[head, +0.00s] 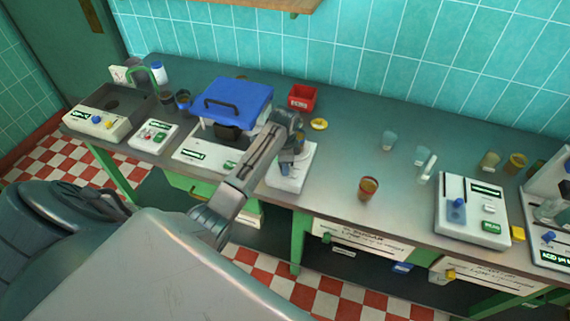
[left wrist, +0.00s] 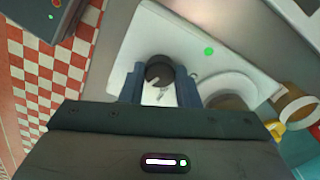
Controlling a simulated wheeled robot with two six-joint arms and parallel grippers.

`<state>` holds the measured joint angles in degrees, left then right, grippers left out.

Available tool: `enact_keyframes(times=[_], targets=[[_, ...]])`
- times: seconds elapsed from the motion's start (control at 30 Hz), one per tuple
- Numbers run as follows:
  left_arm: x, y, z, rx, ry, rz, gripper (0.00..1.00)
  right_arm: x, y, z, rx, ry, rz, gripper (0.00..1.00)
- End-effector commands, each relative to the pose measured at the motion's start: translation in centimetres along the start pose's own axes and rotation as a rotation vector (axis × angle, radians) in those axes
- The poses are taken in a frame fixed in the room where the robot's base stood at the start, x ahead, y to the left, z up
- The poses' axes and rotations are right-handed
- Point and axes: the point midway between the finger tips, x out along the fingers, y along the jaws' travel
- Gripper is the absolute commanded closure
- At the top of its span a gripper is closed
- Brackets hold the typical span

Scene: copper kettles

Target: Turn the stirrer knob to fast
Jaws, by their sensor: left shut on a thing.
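The stirrer is a white device (head: 287,181) near the front edge of the bench, left of the middle in the head view. My left gripper (head: 299,146) is over it at the end of my arm and hides much of its top. In the left wrist view the stirrer's white body (left wrist: 140,38) carries a dark round knob (left wrist: 158,70), a green dot and a round pale plate (left wrist: 232,86). The blue fingers of my left gripper (left wrist: 160,88) are on both sides of the knob, shut on it. The knob's setting is not readable. My right gripper does not show.
A white device with a blue lid (head: 240,95) stands just left of the stirrer. A brown cup (head: 368,188) stands to the right. Bare bench lies between the stirrer and that cup.

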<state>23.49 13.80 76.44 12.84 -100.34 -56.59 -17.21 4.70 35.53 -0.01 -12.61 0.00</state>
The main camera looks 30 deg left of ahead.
Motion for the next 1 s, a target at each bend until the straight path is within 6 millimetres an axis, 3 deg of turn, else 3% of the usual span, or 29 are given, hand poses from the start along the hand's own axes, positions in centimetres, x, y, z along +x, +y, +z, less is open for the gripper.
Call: enact_keyframes(times=[0.3,0.87,0.9,1.0], targets=[[-0.15,-0.11,-0.04,0.129,0.002,-0.004,0.94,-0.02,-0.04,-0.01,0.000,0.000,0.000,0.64],[-0.17,-0.13,-0.03,0.159,0.001,-0.004,0.94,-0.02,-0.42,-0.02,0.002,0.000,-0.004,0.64],[-0.17,-0.13,-0.03,0.159,0.001,-0.004,0.67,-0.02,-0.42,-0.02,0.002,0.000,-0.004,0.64],[-0.16,-0.12,-0.03,0.158,0.001,-0.004,0.49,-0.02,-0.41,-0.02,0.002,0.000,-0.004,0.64]])
